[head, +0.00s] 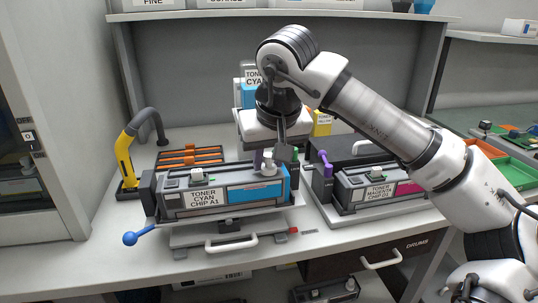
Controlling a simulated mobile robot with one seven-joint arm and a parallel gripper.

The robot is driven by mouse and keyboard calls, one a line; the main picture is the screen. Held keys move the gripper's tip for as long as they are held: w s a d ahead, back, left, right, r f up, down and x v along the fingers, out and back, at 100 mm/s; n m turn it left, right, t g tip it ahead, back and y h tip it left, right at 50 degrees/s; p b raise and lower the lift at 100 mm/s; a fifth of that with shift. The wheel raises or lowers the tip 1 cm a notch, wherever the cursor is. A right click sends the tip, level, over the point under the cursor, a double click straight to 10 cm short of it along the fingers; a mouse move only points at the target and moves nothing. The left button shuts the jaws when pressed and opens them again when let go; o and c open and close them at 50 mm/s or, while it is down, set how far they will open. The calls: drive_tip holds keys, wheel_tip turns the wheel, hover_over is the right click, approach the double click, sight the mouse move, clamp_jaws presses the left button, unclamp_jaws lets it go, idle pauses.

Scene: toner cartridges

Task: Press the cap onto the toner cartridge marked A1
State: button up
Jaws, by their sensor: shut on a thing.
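The toner cartridge marked A1 (205,200) is grey with a cyan right end and a label reading "TONER CYAN CHIP A1". It lies level in a dark holder on the bench, left of centre in the head view. My gripper (270,157) points down over the cartridge's right part. It is shut on a small pale cap (268,169), close at the cartridge's top. The fingers partly hide the cap, and I cannot tell whether it is seated or just above the opening.
A magenta cartridge marked D1 (376,193) sits in a holder to the right. A yellow-black curved handle (127,152) and orange-slotted rack (190,156) stand at the left. A blue-knobbed lever (131,238) and white handle (231,244) project in front.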

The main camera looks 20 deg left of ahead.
drive_tip(key=o, duration=1)
drive_tip(key=shift+o, duration=0.4)
drive_tip(key=shift+o, duration=0.8)
drive_tip(key=shift+r, duration=0.1)
drive_tip(key=shift+r+p, duration=3.1)
drive_tip(key=shift+r, duration=0.35)
